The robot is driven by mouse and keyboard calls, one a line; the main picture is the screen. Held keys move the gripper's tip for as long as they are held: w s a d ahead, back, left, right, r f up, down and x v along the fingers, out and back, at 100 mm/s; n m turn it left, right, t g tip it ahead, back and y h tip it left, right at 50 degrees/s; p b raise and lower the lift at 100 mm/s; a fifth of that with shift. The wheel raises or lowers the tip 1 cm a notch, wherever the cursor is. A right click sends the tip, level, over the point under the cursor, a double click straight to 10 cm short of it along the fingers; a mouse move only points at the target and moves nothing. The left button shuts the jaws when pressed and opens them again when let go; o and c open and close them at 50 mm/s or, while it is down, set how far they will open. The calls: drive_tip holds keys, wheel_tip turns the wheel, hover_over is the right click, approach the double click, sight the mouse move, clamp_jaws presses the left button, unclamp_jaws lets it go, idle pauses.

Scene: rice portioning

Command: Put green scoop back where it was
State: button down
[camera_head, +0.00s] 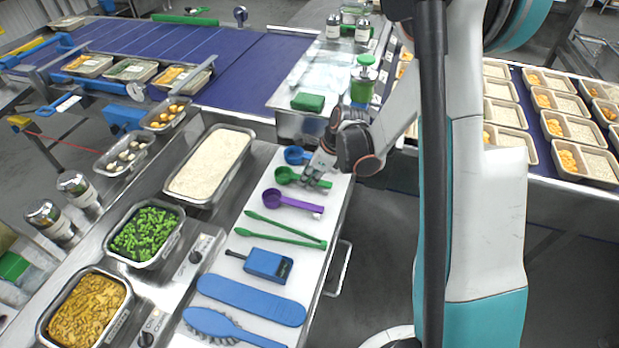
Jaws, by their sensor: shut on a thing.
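The green scoop (287,175) is on or just above the white board (225,233), between a blue scoop (297,155) and a purple scoop (281,199). Its bowl points left and its handle runs right to my gripper. My gripper (318,176) is shut on the green scoop's handle. I cannot tell from this view whether the scoop touches the board. The blue scoop is partly hidden behind my gripper.
Green tongs (284,229), a blue thermometer (268,264), a blue paddle (251,300) and a blue brush (225,327) lie nearer on the board. A rice pan (185,201) and pans of peas (113,250) and yellow food (47,316) stand left. A green-topped bottle (363,82) stands behind.

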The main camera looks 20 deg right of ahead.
drive_tip(key=shift+f, duration=0.1)
drive_tip(key=c, duration=1.5)
unclamp_jaws()
drive_tip(key=p+v, duration=0.3)
drive_tip(key=v, duration=0.9)
drive_tip(key=shift+r, duration=0.2)
drive_tip(key=shift+a, duration=0.1)
